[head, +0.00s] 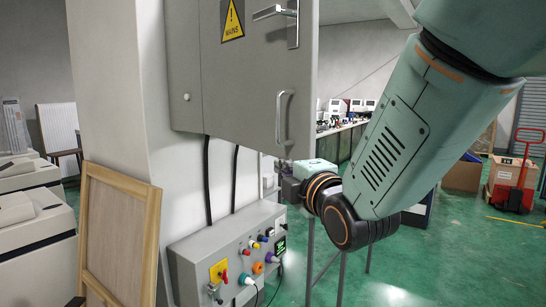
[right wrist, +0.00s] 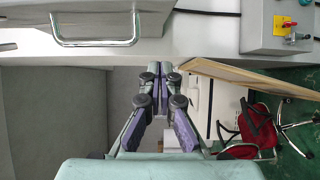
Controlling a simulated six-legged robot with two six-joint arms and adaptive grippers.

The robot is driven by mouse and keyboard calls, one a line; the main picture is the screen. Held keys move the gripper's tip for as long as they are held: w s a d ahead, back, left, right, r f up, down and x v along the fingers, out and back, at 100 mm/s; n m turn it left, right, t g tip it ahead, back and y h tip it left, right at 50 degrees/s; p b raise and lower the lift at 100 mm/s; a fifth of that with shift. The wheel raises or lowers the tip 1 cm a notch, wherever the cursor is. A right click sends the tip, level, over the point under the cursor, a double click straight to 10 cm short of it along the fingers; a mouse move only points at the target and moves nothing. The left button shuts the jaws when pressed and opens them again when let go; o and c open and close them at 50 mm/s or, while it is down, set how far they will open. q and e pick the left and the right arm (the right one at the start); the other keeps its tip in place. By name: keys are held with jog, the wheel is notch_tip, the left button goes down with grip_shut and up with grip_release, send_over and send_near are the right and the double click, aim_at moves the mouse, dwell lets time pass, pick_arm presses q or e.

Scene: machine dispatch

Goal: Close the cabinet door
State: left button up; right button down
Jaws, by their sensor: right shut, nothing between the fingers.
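The grey cabinet door (head: 250,75) fills the upper middle of the head view, with a yellow MAINS sign, a lever latch (head: 276,12) and a bar handle (head: 284,117). It stands open: its lower edge angles away from the wall's line. The bar handle also shows at the upper left of the right wrist view (right wrist: 95,42). My right gripper (head: 284,172) is just below the door's lower edge near the bar handle, partly hidden by its own wrist. In the right wrist view its fingers (right wrist: 166,75) are shut and empty, apart from the handle. My left gripper is out of view.
A control box (head: 235,255) with buttons and plugs is mounted below the cabinet. A wooden framed board (head: 118,235) leans at the left. A red chair (right wrist: 255,130) shows in the right wrist view. Green floor is open at the right, before a red pallet jack (head: 520,190).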

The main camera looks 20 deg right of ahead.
aim_at(289, 157)
jog(key=w+p, duration=0.1)
jog(key=w, duration=0.1)
jog(key=w+d+p, duration=0.1)
jog(key=w, duration=0.2)
jog(key=w+p, duration=0.1)
jog(key=w, duration=0.1)
jog(key=shift+w+d, duration=0.15)
jog(key=shift+d, duration=0.2)
jog(key=shift+s+d+r, duration=0.15)
jog(key=shift+s+d, duration=0.05)
jog(key=shift+d, duration=0.65)
jog(key=shift+w+a+f, duration=0.2)
jog(key=shift+w+a, duration=0.1)
jog(key=shift+w, duration=0.1)
